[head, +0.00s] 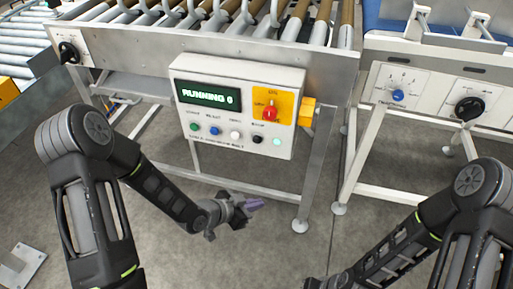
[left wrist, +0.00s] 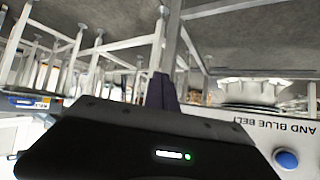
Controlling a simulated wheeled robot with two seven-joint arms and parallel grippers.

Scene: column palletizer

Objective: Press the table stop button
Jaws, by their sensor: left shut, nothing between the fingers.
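A white control box (head: 238,108) hangs on the front of the roller table, its green display (head: 209,97) reading "RUNNING 0". Below the display is a row of green, blue (head: 214,131), white (head: 235,134), black (head: 257,139) and pale green buttons; their labels are too small to read. A red knob (head: 269,114) sits on a yellow plate at the box's right. My left gripper (head: 254,204) is shut and empty, below the box and apart from it. Its purple fingers (left wrist: 162,91) show in the left wrist view. My right gripper is out of view.
The roller table's metal legs (head: 318,170) stand below the box. A second white panel with a blue knob (head: 398,95) and a black knob (head: 469,108) is at the right. The left wrist view shows a blue button (left wrist: 287,159) beside upside-down lettering "AND BLUE BELT".

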